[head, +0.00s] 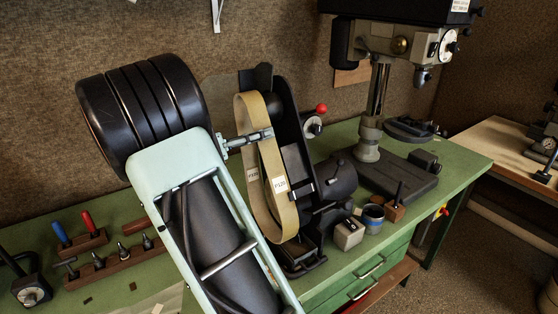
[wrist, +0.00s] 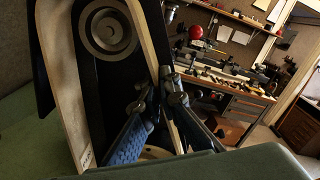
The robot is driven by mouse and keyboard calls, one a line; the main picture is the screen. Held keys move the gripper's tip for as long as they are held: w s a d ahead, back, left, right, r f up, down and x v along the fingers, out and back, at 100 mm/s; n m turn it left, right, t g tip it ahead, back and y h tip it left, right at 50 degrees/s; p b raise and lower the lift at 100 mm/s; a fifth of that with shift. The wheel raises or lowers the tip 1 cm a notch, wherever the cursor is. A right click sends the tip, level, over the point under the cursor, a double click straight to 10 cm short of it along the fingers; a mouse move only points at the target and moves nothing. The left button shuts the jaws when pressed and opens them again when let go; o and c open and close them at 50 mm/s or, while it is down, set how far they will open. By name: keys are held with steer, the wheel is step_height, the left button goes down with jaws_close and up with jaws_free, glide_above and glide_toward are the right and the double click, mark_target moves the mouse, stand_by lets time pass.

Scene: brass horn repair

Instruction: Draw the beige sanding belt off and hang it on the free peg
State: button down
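The beige sanding belt (head: 279,185) is a long upright loop at the black belt sander (head: 300,160), with pale labels on it. In the head view it stands on the near left side of the sander's round head. My gripper (head: 262,135) is at the upper part of the loop, shut on one run of it. In the wrist view the belt (wrist: 76,110) runs down both sides of the grey pulley (wrist: 109,30), and its right run passes between my fingertips (wrist: 160,92). I cannot tell whether the belt touches the pulley. I cannot make out a free peg.
A drill press (head: 385,110) stands on the green bench at the right. A grey block (head: 348,234) and a blue-banded tin (head: 373,217) sit beside the sander. Tool racks (head: 112,262) are at the left. A red ball knob (head: 321,109) sticks out behind the sander.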

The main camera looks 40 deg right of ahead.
steer(key=a+p, duration=0.2)
steer(key=a, duration=0.3)
steer(key=shift+w+a, duration=0.15)
steer(key=shift+a, duration=0.1)
stand_by(0.7)
stand_by(0.4)
